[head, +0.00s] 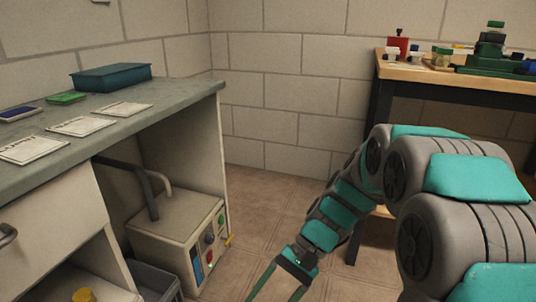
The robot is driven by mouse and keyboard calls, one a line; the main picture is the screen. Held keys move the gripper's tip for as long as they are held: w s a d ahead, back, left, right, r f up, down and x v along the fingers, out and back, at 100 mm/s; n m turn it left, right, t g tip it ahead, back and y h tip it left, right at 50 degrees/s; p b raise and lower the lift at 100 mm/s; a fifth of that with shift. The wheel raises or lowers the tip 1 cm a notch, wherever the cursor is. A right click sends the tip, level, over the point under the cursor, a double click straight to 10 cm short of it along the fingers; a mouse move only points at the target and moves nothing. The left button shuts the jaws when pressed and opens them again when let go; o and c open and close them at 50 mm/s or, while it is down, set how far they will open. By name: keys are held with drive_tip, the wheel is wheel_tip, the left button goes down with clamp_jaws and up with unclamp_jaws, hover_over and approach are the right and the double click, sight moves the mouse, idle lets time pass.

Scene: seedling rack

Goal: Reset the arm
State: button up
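My arm comes in from the right and reaches down and left across the middle of the head view, grey with teal covers. My gripper (275,291) is at the bottom centre, low over the tiled floor and pointing downward. Its two fingers stand apart, with floor showing between them and nothing seen held. The fingertips are cut off by the bottom edge of the picture.
On the left a grey counter (183,93) holds a teal box (111,77), cards and small flat packs. Below it stand a beige control box (180,226) with hoses and a grey bin (152,281). A wooden-topped table (424,72) with coloured items stands behind my arm. Floor (262,203) between is clear.

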drive_tip(key=s+d+n+t+h+b, duration=0.4)
drive_tip(key=s+d+h, duration=0.4)
drive_tip(key=s+d, duration=0.75)
wheel_tip(320, 180, up, 13)
drive_tip(key=p, duration=1.4)
drive_tip(key=shift+s+a+n, duration=0.25)
drive_tip(key=shift+s+n, duration=0.05)
drive_tip(key=shift+s, duration=0.15)
drive_tip(key=shift+f, duration=0.15)
